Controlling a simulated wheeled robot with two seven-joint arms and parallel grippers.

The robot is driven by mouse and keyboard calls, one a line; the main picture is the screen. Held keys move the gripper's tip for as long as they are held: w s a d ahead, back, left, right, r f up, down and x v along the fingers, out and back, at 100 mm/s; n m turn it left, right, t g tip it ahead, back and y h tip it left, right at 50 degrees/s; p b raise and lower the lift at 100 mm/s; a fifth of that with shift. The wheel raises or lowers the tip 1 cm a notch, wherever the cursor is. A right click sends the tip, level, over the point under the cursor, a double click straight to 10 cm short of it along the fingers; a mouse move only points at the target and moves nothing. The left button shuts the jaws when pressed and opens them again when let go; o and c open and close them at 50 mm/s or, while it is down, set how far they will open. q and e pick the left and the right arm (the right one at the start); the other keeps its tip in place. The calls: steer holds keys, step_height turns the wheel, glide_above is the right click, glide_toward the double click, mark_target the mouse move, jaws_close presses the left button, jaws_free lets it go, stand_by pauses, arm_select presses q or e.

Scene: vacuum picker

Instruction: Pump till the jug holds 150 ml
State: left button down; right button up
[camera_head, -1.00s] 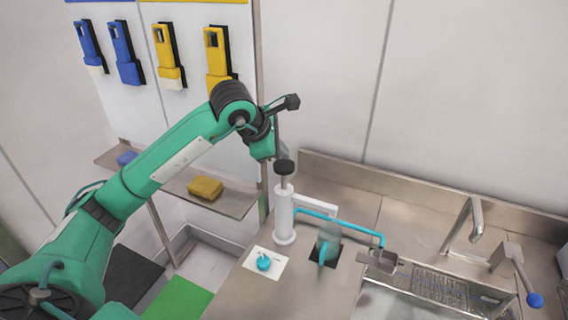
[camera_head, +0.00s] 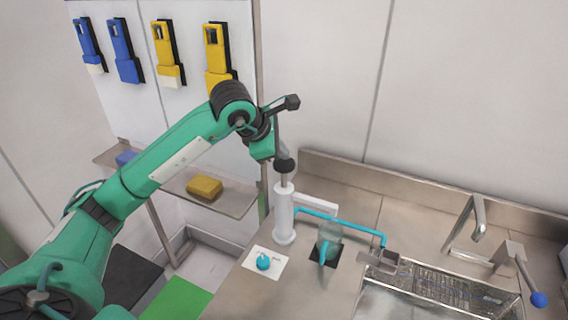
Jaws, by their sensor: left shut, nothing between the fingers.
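The white hand pump (camera_head: 284,213) stands upright on the steel counter, with a black knob (camera_head: 285,166) on its short raised rod. My left gripper (camera_head: 283,154) is shut and empty, pointing down right at the knob; I cannot tell whether it touches. A light blue pipe (camera_head: 345,224) runs from the pump to the right and bends down over a small steel spout box. The clear jug (camera_head: 330,236) with a blue handle stands on a black square right of the pump. Its liquid level is too small to read. My right gripper is out of view.
A blue dial (camera_head: 263,263) sits on a white plate at the counter's front left. A sink with a wire rack (camera_head: 440,290) and a tap (camera_head: 472,225) lie to the right. A yellow sponge (camera_head: 204,187) lies on the shelf (camera_head: 235,203) at the left.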

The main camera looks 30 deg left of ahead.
mark_target(280, 163)
arm_select(q)
steer(key=shift+f+b, duration=2.1)
steer(key=shift+f, duration=0.05)
stand_by(1.6)
steer(key=shift+r, duration=0.2)
steer(key=shift+r+p, duration=1.35)
steer(key=shift+r, duration=1.05)
steer(key=shift+r+p, duration=1.35)
steer(key=shift+r, duration=1.15)
